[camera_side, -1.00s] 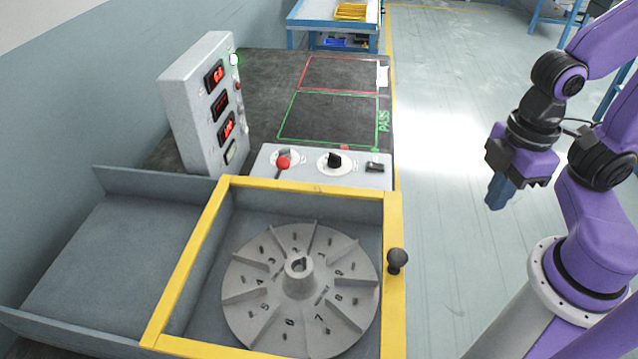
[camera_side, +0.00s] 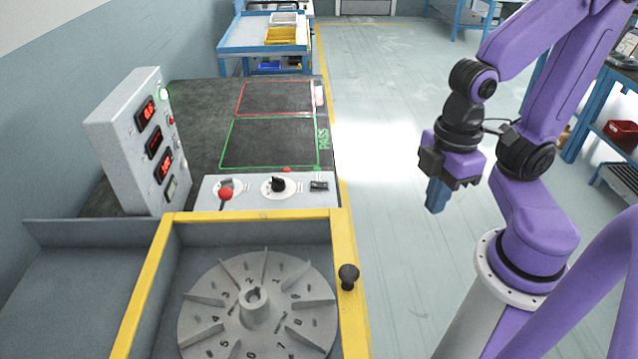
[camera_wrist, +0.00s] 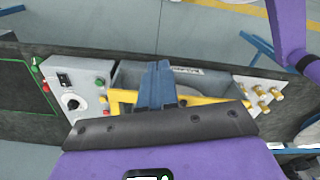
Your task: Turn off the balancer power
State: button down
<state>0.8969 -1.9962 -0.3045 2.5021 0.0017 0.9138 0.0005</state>
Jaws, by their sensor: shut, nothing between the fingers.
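The balancer's control panel (camera_side: 245,193) carries a red-knobbed lever (camera_side: 226,193), a black rotary knob (camera_side: 278,185) and a small black switch (camera_side: 318,186) at its right end. The grey display box (camera_side: 125,150) shows lit red digits and a bright green lamp (camera_side: 163,94). My gripper (camera_side: 435,197) is shut and empty, pointing down over the floor, right of the bench and apart from the panel. In the wrist view the shut blue fingers (camera_wrist: 158,82) point toward the yellow-framed housing. The black switch (camera_wrist: 63,79) and rotary knob (camera_wrist: 72,102) are at left.
A finned rotor (camera_side: 255,310) sits in the open housing, with a yellow frame (camera_side: 345,275) and black handle knob (camera_side: 348,276) at its right edge. Green and red outlined areas on the dark bench are clear. Brass fittings (camera_wrist: 262,98) show at right in the wrist view.

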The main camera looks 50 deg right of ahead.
jog(key=n, duration=1.4)
send_over(315, 184)
jog(key=s+d, duration=0.1)
jog(key=d, duration=0.1)
notch_tip(315, 184, down, 2)
jog(key=shift+s+a+t+y, duration=0.1)
jog(key=shift+a+t+y, duration=0.05)
jog(key=shift+t+y, duration=0.2)
jog(key=shift+f, duration=0.1)
jog(key=f, duration=0.4)
jog(key=a+f, duration=0.1)
jog(key=f, duration=0.4)
jog(key=w+f, duration=0.1)
jog(key=f, duration=0.3)
jog(key=shift+a+f, duration=0.15)
jog(key=shift+f, duration=0.2)
jog(key=shift+w+f, duration=0.1)
jog(key=shift+f, duration=0.1)
